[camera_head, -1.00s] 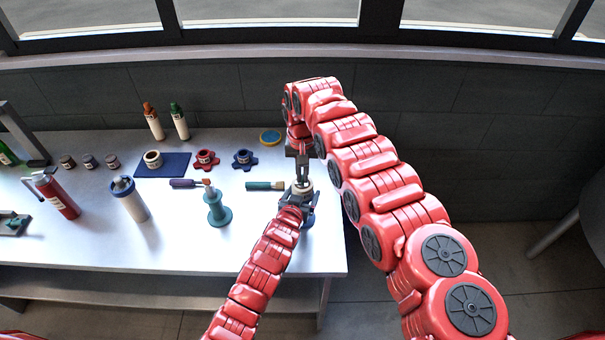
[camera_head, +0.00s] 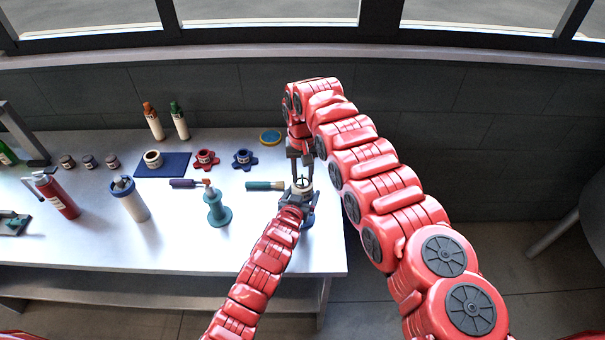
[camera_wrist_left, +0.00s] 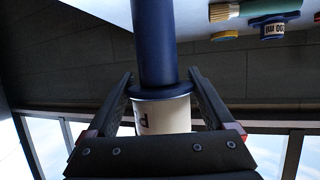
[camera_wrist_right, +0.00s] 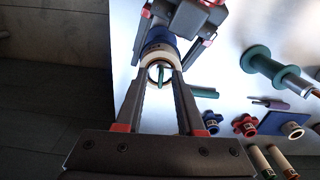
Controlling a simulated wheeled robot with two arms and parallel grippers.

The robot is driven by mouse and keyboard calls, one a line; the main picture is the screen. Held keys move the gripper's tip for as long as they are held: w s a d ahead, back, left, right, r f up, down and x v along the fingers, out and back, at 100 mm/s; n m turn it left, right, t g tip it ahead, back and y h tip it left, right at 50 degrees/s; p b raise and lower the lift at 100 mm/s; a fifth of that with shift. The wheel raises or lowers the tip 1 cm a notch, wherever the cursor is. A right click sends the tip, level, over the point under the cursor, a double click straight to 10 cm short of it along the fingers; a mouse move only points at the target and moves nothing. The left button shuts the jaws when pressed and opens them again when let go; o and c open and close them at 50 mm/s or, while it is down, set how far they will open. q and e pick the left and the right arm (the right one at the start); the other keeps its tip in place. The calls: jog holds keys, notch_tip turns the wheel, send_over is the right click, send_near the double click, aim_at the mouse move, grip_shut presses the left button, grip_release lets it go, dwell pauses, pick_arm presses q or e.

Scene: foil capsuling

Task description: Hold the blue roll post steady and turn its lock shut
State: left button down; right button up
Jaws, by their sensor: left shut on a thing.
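The blue roll post (camera_wrist_left: 156,45) stands upright at the table's right end, with a cream roll (camera_wrist_left: 163,115) on it above a dark blue flange. A small green bar (camera_wrist_right: 160,75), seemingly the lock, shows in the roll's opening. The post's base is mostly hidden.
A teal post (camera_head: 216,210) and a teal-handled brush (camera_head: 262,186) are left of the blue post. Red (camera_head: 205,159) and blue (camera_head: 244,159) star-shaped pieces and a yellow-rimmed disc (camera_head: 270,137) lie behind. The table's right edge is close.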

notch_tip(320, 180, up, 12)
dwell(0.6)
pick_arm(q)
grip_release()
